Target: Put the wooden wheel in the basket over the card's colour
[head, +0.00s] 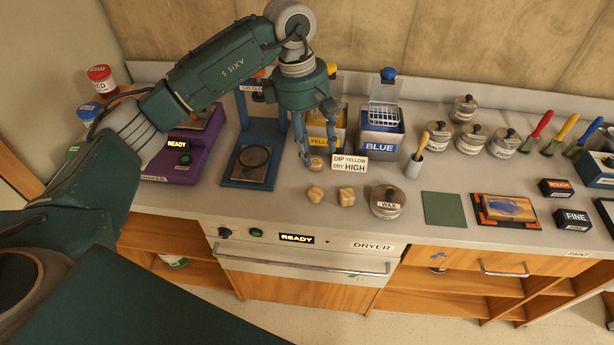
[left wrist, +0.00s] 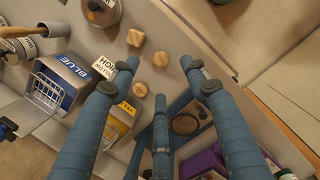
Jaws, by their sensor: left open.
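The wooden wheel (head: 317,163) is a small pale round piece on the counter in front of the yellow tank (head: 318,137). It also shows in the left wrist view (left wrist: 140,90). My left gripper (head: 320,154) is open and empty, fingers pointing down above and around the wheel's area; I cannot tell if they touch it. The card (head: 349,166) reads "DIP YELLOW DRY HIGH" and stands just right of the wheel. A wire basket (head: 384,108) hangs over the blue tank (head: 380,143). A yellow knob shows over the yellow tank; its basket is mostly hidden by my gripper. My right gripper is out of view.
Two other wooden pieces, a many-sided one (head: 315,193) and a cube (head: 347,196), lie close in front of the wheel. A wax jar (head: 387,202) stands to their right. A blue stand (head: 230,168) is on the left. The dryer (head: 300,252) is below the counter.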

